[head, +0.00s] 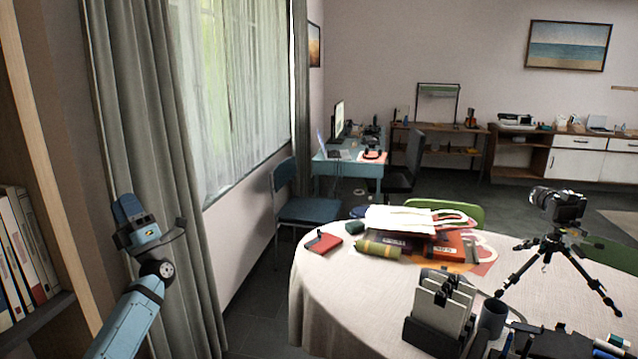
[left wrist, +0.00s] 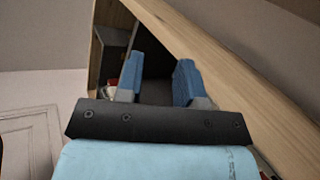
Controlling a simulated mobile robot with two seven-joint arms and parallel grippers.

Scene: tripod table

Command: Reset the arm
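My left arm rises at the lower left of the head view, in front of the curtain and beside the bookshelf. My left gripper (head: 128,210) is up at its end, clear of the table. In the left wrist view its two blue fingers (left wrist: 158,82) stand apart with nothing between them, facing a wooden shelf frame (left wrist: 205,65). My right gripper shows in neither view.
A round table (head: 330,290) with a white cloth stands at the right, bearing a camera on a tripod (head: 555,245), books, a red notebook (head: 323,242) and a black holder (head: 437,325). A bookshelf (head: 50,310) is close at the left. A blue chair (head: 308,210) stands behind.

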